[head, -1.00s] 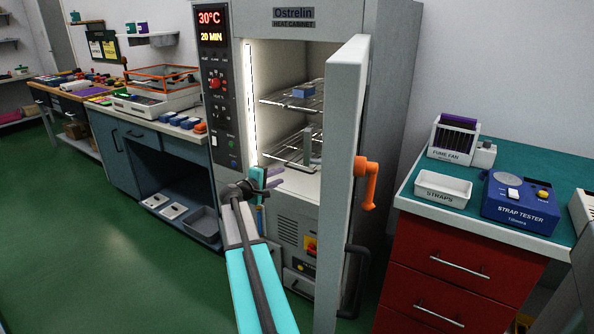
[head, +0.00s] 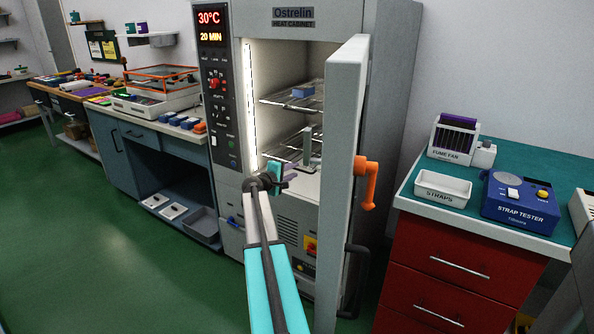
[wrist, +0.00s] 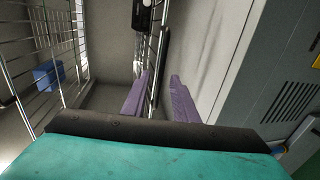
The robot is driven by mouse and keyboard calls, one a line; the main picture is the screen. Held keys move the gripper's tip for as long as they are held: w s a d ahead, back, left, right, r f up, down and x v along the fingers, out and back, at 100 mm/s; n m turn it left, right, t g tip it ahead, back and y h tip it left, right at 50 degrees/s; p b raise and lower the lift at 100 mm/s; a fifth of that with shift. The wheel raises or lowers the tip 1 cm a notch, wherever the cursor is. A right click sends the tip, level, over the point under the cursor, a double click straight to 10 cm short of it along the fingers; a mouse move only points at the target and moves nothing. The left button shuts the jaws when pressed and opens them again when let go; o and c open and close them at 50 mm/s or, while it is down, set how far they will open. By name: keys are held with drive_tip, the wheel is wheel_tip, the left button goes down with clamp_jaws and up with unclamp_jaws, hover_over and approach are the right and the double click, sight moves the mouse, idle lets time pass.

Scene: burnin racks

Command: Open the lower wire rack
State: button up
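The lower wire rack (head: 283,150) sits inside the open heat cabinet, below the upper rack. My gripper (head: 291,172) is at the cabinet mouth, just in front of this rack's front edge. In the wrist view my purple fingers (wrist: 160,95) are apart. The lower rack's thin front bars (wrist: 153,65) show nearly edge-on between them, with a dark strip beside the bars. I cannot tell whether either finger touches the rack. A grey upright piece (head: 307,150) stands on the lower rack; part of the rack is hidden behind the door.
The cabinet door (head: 344,150), with its orange handle (head: 367,182), stands open just right of my arm. The upper rack (head: 275,97) holds a blue block (head: 304,91). A red drawer unit (head: 450,280) stands at right. Green floor (head: 120,250) is clear at left.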

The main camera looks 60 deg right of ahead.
sight(296, 169)
drive_tip(key=shift+x, duration=1.65)
drive_tip(key=shift+c, duration=0.4)
